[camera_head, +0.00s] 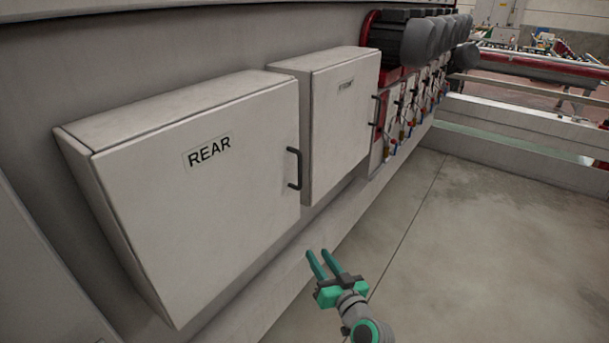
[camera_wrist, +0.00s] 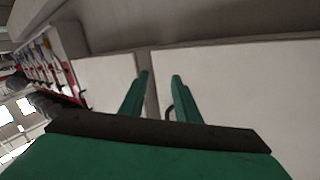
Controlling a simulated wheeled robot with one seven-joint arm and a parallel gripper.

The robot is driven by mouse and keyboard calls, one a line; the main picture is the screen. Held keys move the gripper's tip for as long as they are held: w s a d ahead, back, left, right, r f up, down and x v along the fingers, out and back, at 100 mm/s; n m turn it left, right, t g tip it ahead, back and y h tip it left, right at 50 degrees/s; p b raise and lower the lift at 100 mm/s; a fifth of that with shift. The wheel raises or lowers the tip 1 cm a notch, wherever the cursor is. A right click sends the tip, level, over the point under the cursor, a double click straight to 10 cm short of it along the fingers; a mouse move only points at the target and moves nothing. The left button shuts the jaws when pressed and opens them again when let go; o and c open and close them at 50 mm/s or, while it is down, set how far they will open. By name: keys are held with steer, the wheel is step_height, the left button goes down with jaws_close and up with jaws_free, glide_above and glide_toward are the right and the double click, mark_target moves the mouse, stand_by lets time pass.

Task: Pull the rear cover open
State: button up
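The rear cover (camera_head: 205,210) is a light grey box door labelled REAR on the left of the head view. It looks closed. Its black bar handle (camera_head: 298,168) stands upright near the door's right edge. My gripper (camera_head: 318,252), with green fingers, is below and slightly right of the handle, apart from it. The fingers are parted with nothing between them. In the wrist view, the rear cover (camera_wrist: 240,85) fills the right side. A dark handle (camera_wrist: 170,112) shows partly beside the right finger, the rest hidden behind my gripper (camera_wrist: 160,75).
A second grey box (camera_head: 345,125) labelled FRONT, also with a black handle (camera_head: 376,110), stands just right of the rear one. Several dark motors (camera_head: 405,40) and red fittings are beyond it. Concrete floor (camera_head: 450,260) is clear at the right, up to a low pale rail (camera_head: 530,150).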

steer(key=w+d+r+n+y, duration=0.2)
steer(key=w+r+n+y, duration=0.15)
steer(key=r, duration=0.85)
steer(key=n+g+y, duration=0.2)
steer(key=n, duration=0.2)
glide_toward(301, 164)
steer(key=x, duration=0.8)
steer(key=shift+w+a, duration=0.15)
steer(key=shift+w, duration=0.15)
jaws_close()
steer(key=shift+a, duration=0.1)
